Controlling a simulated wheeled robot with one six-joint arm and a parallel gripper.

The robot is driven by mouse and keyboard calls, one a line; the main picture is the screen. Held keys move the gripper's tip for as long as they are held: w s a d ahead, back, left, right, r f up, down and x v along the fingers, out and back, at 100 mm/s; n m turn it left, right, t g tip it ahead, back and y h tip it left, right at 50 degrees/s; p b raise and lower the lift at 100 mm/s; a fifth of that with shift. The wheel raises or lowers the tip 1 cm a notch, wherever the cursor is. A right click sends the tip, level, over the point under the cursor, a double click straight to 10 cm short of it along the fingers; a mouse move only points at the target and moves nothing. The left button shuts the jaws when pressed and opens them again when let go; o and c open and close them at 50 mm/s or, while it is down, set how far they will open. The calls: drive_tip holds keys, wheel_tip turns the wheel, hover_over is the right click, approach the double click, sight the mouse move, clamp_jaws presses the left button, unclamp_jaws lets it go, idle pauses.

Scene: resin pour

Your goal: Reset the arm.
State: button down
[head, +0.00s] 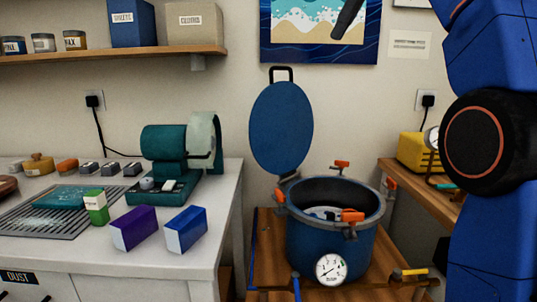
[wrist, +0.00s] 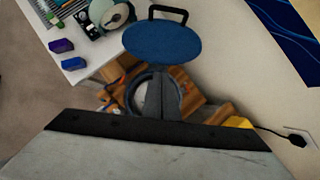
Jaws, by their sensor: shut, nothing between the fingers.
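My gripper (wrist: 161,94) shows in the wrist view as grey fingers pressed together with nothing between them. It hangs in front of the open mouth of the blue pressure pot (wrist: 131,100), apart from it as far as I can tell. In the head view my blue arm fills the right side, and a dark tip shows at the top in front of the wall picture; I cannot tell if it is my gripper. The pot (head: 325,243) stands on a wooden stand, its round blue lid (head: 281,127) raised upright behind it. A pale item inside the pot is partly hidden.
The white counter (head: 215,225) at left holds a green machine (head: 168,165), purple box (head: 134,228), blue box (head: 186,229), green bottle (head: 96,207) and grille. A yellow machine (head: 418,153) stands on the right bench. A shelf (head: 120,53) with boxes and jars is above.

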drive_tip(key=s+d+f+n+h, duration=0.1)
drive_tip(key=s+d+f+n, duration=0.3)
drive_tip(key=s+f+n, duration=0.5)
drive_tip(key=s+d+f+n+h, duration=0.2)
drive_tip(key=s+f+n, duration=0.7)
drive_tip(key=f, duration=2)
drive_tip(key=s+d+f+n+h, duration=0.1)
drive_tip(key=s+d+f+n, duration=0.4)
drive_tip(key=s+f+n, duration=0.4)
drive_tip(key=s+f, duration=0.5)
drive_tip(key=f, duration=0.5)
drive_tip(key=shift+s+d, duration=0.25)
drive_tip(key=shift+d, duration=0.05)
drive_tip(key=shift+a+r, duration=0.1)
